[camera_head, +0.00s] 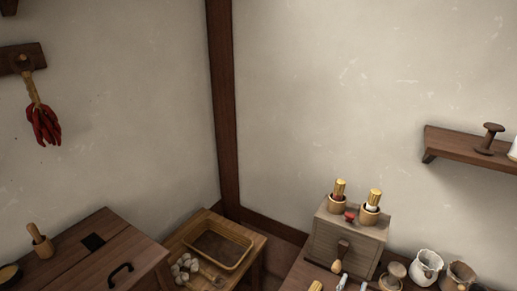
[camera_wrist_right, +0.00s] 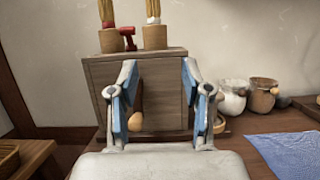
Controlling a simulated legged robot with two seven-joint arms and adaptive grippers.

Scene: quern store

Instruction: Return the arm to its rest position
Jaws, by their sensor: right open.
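My right gripper (camera_wrist_right: 159,78) shows in the right wrist view with its two blue-padded fingers apart and nothing between them. It faces a wooden box (camera_wrist_right: 95,72), which also stands on the table at the lower right of the head view (camera_head: 325,238). A dark handle with a pale wooden knob (camera_wrist_right: 136,121) hangs on the box front, behind the left finger in the wrist view. I cannot tell any contact between finger and handle.
Two wooden cups (camera_head: 337,204) (camera_head: 369,214) with yellow-topped tools and a small red thing (camera_head: 350,216) stand on the box. Pale jars (camera_head: 427,267) stand right of it. A blue cloth (camera_wrist_right: 287,152) lies at right. A tray (camera_head: 217,248) sits on a low table. A shelf (camera_head: 468,151) juts from the wall.

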